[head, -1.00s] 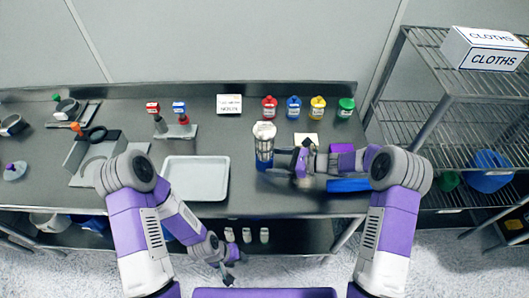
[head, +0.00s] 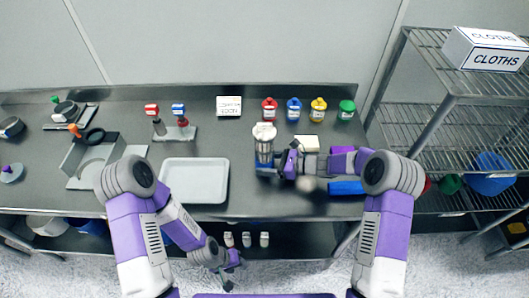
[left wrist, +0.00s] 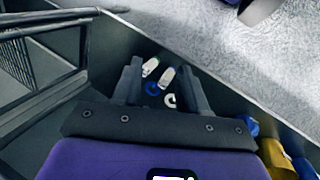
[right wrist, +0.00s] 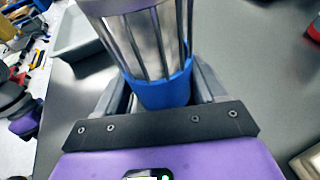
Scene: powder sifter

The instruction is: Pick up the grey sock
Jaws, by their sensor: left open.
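I cannot make out a grey sock in any view. My left gripper (head: 234,272) is open and empty, low in front of the table. The left wrist view shows its two fingers (left wrist: 158,88) apart, with small white items beyond them. My right gripper (head: 278,165) is over the table, at the blue base (right wrist: 165,88) of an upright metal canister (head: 264,145). In the right wrist view its fingers stand on either side of that base. Whether they press on it is unclear.
A white tray (head: 195,181) lies left of the canister. Several coloured-lid jars (head: 294,112) stand at the back. Small white bottles (head: 246,239) stand on the under-shelf. A wire rack (head: 455,120) with a CLOTHS box (head: 486,57) stands at right. A blurred pale patch (head: 307,184) is beside my right wrist.

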